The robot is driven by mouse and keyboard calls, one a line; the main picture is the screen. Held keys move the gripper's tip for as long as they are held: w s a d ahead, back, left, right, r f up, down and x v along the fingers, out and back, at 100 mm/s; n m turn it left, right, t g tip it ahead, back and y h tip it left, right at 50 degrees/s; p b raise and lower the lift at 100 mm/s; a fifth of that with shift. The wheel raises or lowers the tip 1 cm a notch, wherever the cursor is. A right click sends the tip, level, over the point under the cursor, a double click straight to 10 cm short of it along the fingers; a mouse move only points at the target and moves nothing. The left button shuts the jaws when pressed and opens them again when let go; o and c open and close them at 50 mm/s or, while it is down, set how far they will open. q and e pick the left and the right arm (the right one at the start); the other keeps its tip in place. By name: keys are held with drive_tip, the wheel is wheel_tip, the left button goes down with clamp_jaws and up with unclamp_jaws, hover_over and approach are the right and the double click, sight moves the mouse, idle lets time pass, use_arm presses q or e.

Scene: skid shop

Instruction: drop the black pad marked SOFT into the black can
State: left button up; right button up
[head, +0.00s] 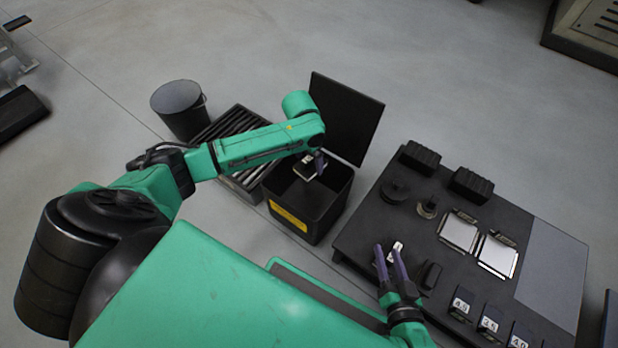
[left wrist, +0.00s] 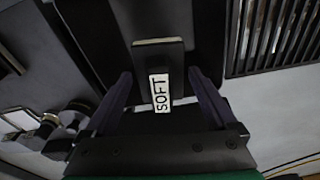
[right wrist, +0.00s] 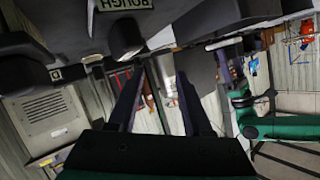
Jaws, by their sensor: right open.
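The black pad (head: 306,170) has a pale edge and a white label reading SOFT, which shows in the left wrist view (left wrist: 160,92). The fingers also show in the left wrist view (left wrist: 160,72). The pad is at the can's mouth; its exact height is hard to tell. The can's lid (head: 346,118) stands raised behind it. My right gripper (head: 389,262) is open and empty over the near left part of the dark table.
The dark table (head: 355,238) holds black blocks (head: 471,185), metal plates (head: 459,231) and numbered blocks (head: 461,302). A slatted box (head: 228,122) and a grey bucket (head: 181,107) stand left of the can. Open floor lies behind.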

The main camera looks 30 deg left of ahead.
use_arm(q)
drive_tip(key=shift+r, duration=0.1)
use_arm(e)
drive_tip(key=shift+r, duration=0.1)
use_arm(q)
wheel_tip(320, 180, up, 14)
drive_tip(key=s+p, duration=0.1)
drive_tip(key=p, duration=0.6)
drive_tip(key=shift+s+a+r, duration=0.15)
drive_tip(key=shift+s+a, duration=0.1)
drive_tip(key=shift+s, duration=0.1)
use_arm(e)
wheel_tip(320, 180, up, 8)
drive_tip(key=d+n+g, duration=0.1)
drive_tip(key=g, duration=0.1)
drive_tip(key=shift+w, duration=0.1)
